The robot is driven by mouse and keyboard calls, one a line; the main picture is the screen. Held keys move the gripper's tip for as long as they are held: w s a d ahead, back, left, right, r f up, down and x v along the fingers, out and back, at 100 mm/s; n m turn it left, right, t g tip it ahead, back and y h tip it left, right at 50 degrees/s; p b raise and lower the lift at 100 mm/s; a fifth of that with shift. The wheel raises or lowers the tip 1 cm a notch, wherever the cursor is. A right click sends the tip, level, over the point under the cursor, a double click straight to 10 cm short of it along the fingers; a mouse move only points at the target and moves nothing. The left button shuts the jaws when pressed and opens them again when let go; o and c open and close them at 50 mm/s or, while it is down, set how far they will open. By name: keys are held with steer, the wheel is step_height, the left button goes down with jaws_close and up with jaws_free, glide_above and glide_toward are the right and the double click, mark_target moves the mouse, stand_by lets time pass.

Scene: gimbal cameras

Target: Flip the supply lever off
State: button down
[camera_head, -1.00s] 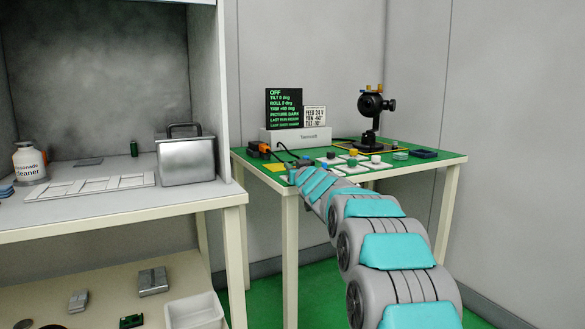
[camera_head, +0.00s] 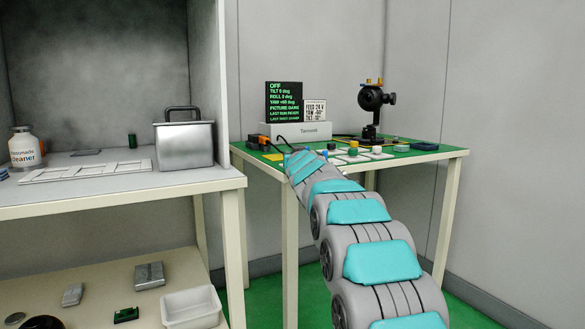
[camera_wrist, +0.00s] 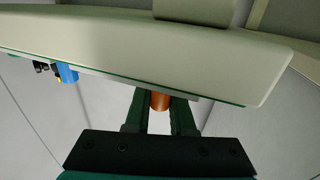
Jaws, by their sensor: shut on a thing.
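In the head view my arm reaches over the near edge of the green-topped table (camera_head: 425,153), and its end is hidden behind my own arm links. In the wrist view my gripper (camera_wrist: 159,92) is shut on an orange cylinder (camera_wrist: 159,101), close to the cream table edge. I cannot tell whether this cylinder is the supply lever's handle. A pale box labelled Tarnmill (camera_head: 283,130) stands at the table's back left. The dark display (camera_head: 284,102) above it shows OFF at the top. No lever shows clearly in the head view.
A black ball-shaped gimbal camera (camera_head: 371,98) stands at the table's back right. Several coloured knobs on pale plates sit mid-table. An orange and black item (camera_head: 257,142) lies at the left. A blue item (camera_wrist: 67,73) shows in the wrist view. A shelf unit with a metal box (camera_head: 185,146) stands left.

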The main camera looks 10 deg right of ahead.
steer(key=shift+h+b, duration=0.3)
steer(key=shift+b, duration=0.1)
steer(key=c, duration=0.8)
jaws_free()
steer(key=shift+a, duration=0.1)
steer(key=shift+o, duration=0.2)
steer(key=shift+s+f+b, duration=0.1)
steer(key=shift+s+b, duration=0.25)
steer(key=shift+s, duration=0.15)
steer(key=s, duration=0.2)
steer(key=s+b, duration=0.1)
steer(key=s, duration=0.2)
steer(key=shift+s+a+r, duration=0.1)
steer(key=shift+s+r, duration=0.1)
steer(key=shift+s, duration=0.1)
steer(key=shift+s+f+b, duration=0.1)
steer(key=shift+s+b, duration=0.2)
steer(key=shift+s, duration=0.3)
